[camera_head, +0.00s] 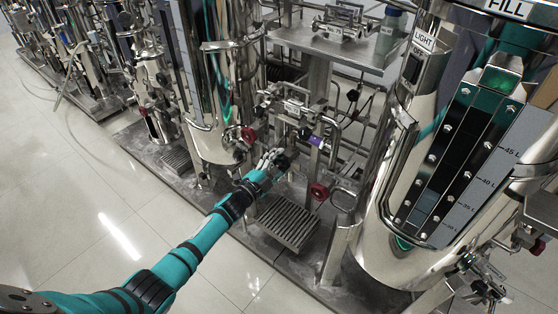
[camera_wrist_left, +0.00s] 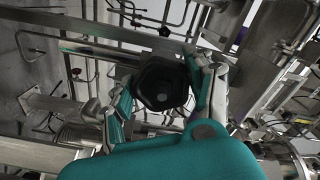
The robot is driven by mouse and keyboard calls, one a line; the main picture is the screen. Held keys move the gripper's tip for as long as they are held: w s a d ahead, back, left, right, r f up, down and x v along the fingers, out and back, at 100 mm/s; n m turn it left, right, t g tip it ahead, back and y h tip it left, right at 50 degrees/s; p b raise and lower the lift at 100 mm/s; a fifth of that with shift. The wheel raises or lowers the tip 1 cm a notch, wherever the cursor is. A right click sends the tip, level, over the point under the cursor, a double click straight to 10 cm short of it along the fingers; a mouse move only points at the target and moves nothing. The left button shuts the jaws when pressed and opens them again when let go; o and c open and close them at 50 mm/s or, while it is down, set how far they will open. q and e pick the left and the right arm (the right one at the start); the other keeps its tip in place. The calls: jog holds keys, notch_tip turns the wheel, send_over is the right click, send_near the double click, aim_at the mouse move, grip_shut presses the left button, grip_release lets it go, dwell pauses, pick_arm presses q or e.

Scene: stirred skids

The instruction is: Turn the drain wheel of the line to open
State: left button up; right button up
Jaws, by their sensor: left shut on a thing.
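My left gripper (camera_head: 276,158) reaches in among the pipes of the skid, in front of the middle steel vessel. In the left wrist view its two fingers (camera_wrist_left: 165,95) stand on either side of a black wheel (camera_wrist_left: 162,82) and are shut on it. Only a small dark part of that wheel (camera_head: 283,162) shows in the head view, the rest being hidden by the gripper. A red wheel (camera_head: 319,191) is to the right of the gripper, and another red wheel (camera_head: 248,135) is to its upper left. My right gripper is not in view.
A slotted drain grate (camera_head: 288,222) lies below the gripper on the skid base. A large steel vessel (camera_head: 375,225) with a level scale stands close on the right. Pipes crowd the space around the wheel. The tiled floor (camera_head: 90,205) at left is open.

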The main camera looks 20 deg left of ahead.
pick_arm(q)
jog(key=n, duration=0.2)
jog(key=shift+f+n+p, duration=0.1)
jog(key=shift+n+p, duration=0.2)
jog(key=shift+s+f+n, duration=0.1)
jog(key=shift+n, duration=1.2)
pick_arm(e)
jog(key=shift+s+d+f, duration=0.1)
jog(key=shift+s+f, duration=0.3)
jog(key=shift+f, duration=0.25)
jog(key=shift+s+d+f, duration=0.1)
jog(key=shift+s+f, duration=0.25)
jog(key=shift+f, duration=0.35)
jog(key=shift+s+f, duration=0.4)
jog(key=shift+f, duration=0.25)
pick_arm(q)
jog(key=o, duration=1.1)
jog(key=shift+o, duration=0.4)
jog(key=shift+p, duration=0.3)
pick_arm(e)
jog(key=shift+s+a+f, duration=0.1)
pick_arm(q)
jog(key=v, duration=1.2)
